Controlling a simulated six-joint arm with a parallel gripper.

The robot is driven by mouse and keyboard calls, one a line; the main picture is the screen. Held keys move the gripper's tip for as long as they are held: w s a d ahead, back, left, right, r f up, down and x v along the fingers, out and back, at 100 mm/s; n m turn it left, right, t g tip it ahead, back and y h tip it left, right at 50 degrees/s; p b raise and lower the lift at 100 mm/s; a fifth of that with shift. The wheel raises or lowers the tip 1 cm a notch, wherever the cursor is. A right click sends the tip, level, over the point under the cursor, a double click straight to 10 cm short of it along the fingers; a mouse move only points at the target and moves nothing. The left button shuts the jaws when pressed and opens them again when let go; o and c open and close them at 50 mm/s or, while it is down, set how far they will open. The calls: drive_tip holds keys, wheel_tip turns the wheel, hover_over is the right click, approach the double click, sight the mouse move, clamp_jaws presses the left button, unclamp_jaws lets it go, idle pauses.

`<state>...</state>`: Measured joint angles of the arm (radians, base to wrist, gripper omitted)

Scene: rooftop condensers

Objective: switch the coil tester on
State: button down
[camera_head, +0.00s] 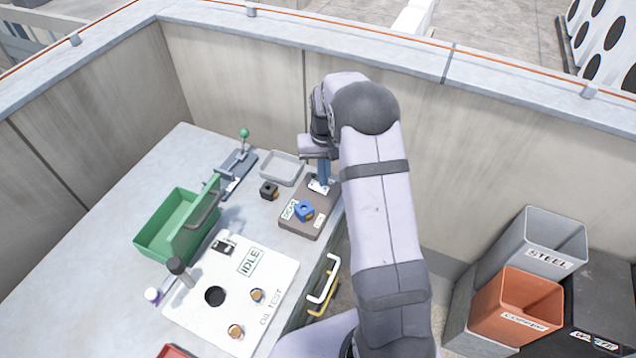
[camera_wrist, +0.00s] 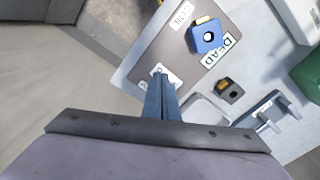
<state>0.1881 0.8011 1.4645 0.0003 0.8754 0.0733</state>
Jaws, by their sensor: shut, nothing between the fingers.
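The coil tester (camera_head: 298,222) is a flat brown-grey box near the bench's back right edge; it also shows in the wrist view (camera_wrist: 182,42). Its label plate (camera_wrist: 228,45) reads DEAD. A blue block with a round hole (camera_head: 305,210) sits on it, beside a COIL label (camera_wrist: 180,15). A white switch plate (camera_head: 317,187) lies at its far end. My gripper (camera_wrist: 160,74) is shut and empty, pointing down with its fingertips at this plate. The fingers hide most of the switch, so its position and any contact cannot be told.
A small dark block (camera_head: 269,190) and a grey tray (camera_head: 283,168) lie close to the tester. Left are a green-knobbed lever (camera_head: 240,160), a green bin (camera_head: 165,232) and a white OIL TEST panel (camera_head: 225,300) marked IDLE. A wall (camera_head: 250,85) stands behind the bench.

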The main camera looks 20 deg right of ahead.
wheel_tip(320, 180, up, 5)
drive_tip(key=p, duration=0.3)
drive_tip(key=shift+r, duration=0.1)
idle(0.6)
drive_tip(key=shift+n+g, duration=0.3)
drive_tip(key=shift+g, duration=0.5)
drive_tip(key=s+f, duration=0.1)
drive_tip(key=s, duration=0.1)
drive_tip(key=s+a+f, duration=0.1)
drive_tip(key=s+f, duration=0.1)
drive_tip(key=s, duration=0.1)
drive_tip(key=s+f, duration=0.2)
drive_tip(key=s, duration=0.1)
drive_tip(key=shift+s+a+f, duration=0.15)
drive_tip(key=shift+a, duration=0.1)
drive_tip(key=s+a+r+n+g, duration=0.1)
drive_tip(key=s+a+r, duration=0.25)
drive_tip(key=s, duration=0.65)
drive_tip(key=s+a+r, duration=0.3)
drive_tip(key=s+r, duration=0.1)
drive_tip(key=s, duration=0.7)
drive_tip(key=w+r+t, duration=0.1)
drive_tip(key=w+r+n, duration=0.1)
drive_tip(key=r, duration=0.1)
drive_tip(key=w+a+r+t, duration=0.1)
drive_tip(key=shift+a+r+t, duration=0.1)
drive_tip(key=shift+r+t, duration=0.05)
drive_tip(key=shift+t, duration=0.15)
